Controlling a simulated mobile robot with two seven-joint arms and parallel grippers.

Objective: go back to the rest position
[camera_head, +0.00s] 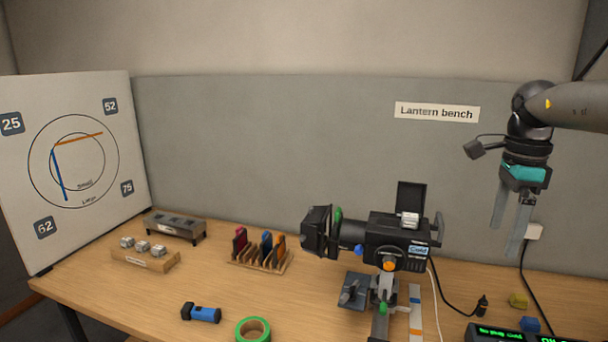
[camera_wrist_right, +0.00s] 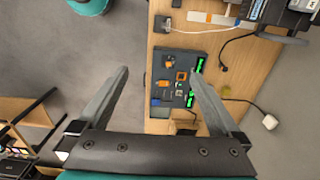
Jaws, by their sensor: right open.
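My right gripper (camera_head: 509,228) hangs in the air at the right of the head view, fingers pointing down, in front of the grey wall panel. Its two fingers are apart with nothing between them. In the right wrist view the open fingers (camera_wrist_right: 158,78) are seen from above, over the bench edge and a dark control box (camera_wrist_right: 175,112). My left gripper is in neither view.
A black lantern (camera_head: 398,229) stands on the wooden bench (camera_head: 95,285), left of my right gripper. A flashlight (camera_head: 201,313), green tape (camera_head: 253,331) and gel rack (camera_head: 258,257) lie left of it. A target board (camera_head: 85,165) stands far left. Air around the gripper looks clear.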

